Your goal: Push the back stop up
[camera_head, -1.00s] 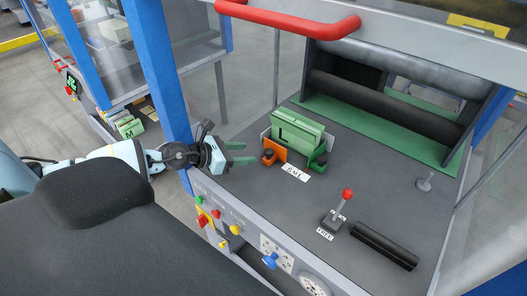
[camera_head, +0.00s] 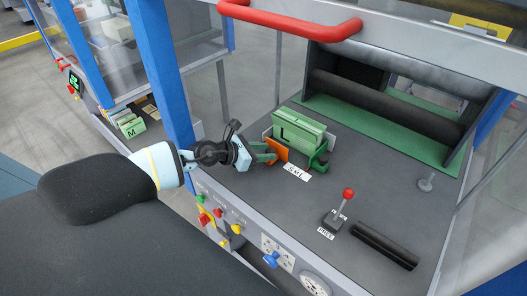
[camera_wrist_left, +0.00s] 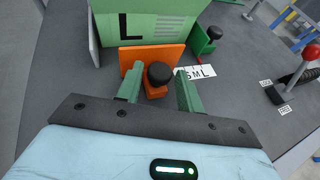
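An orange stop plate (camera_head: 278,148) with a black knob (camera_wrist_left: 158,74) stands against the front of a green stack marked "L" (camera_head: 298,128). A green bracket (camera_head: 319,161) with its own black knob is at the stack's right corner. The frames do not name which one is the back stop. My left gripper (camera_head: 267,153) is at the orange plate, which it partly hides in the head view. In the left wrist view its green fingers (camera_wrist_left: 159,82) are apart, one on each side of the black knob, with gaps visible. My right gripper is not in view.
An "S M L" label (camera_head: 297,172) lies in front of the stack. A red-knobbed lever (camera_head: 348,195) marked "FREE" and a dark bar (camera_head: 385,245) are to the right. A red handle rail (camera_head: 290,25) crosses above. Buttons (camera_head: 218,213) line the front panel.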

